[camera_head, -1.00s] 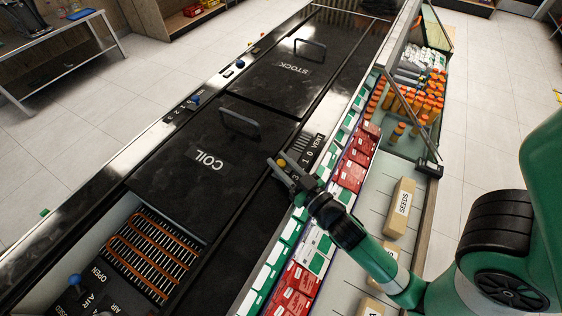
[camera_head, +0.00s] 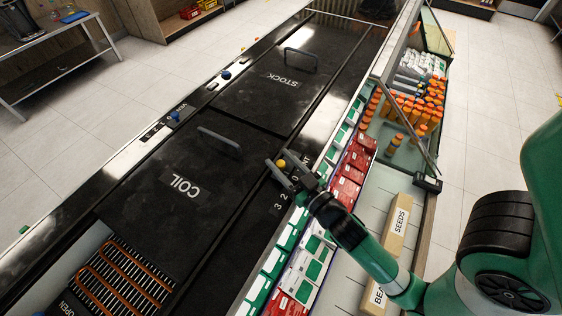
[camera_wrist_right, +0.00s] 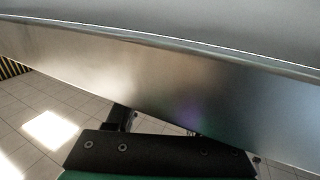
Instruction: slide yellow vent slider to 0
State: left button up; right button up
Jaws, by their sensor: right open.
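The yellow vent slider knob (camera_head: 281,163) stands on the black top beside the white scale digits, of which 3 and 2 (camera_head: 284,197) read clearly. The 0 end of the scale and most of the VENT label are covered by my right gripper. My right gripper (camera_head: 276,172) is open, with its fingers at the knob, one on either side of it. I cannot tell whether they touch it. The right wrist view shows a dark bolted part of mine, without the knob. My left gripper is not in view.
The COIL lid (camera_head: 187,180) and STOCK lid (camera_head: 270,82), each with a raised handle, lie left of the slider. A metal panel (camera_wrist_right: 160,75) fills much of the right wrist view.

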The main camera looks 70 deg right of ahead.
aim_at(283, 168)
jog(key=shift+o, duration=0.3)
jog(key=shift+a, duration=0.1)
jog(key=shift+s+a, duration=0.2)
jog(key=b+v, duration=0.2)
jog(key=v, duration=0.1)
jog(key=f+b+v, duration=0.1)
jog(key=v, duration=0.1)
jog(key=shift+s+a, duration=0.1)
jog(key=shift+a, duration=0.05)
jog(key=shift+r+p+v, duration=0.25)
jog(key=shift+p+v, duration=0.2)
jog(key=shift+v, duration=1)
jog(key=shift+r+p+v, duration=0.2)
jog(key=shift+p+v, duration=0.25)
jog(key=shift+v, duration=0.95)
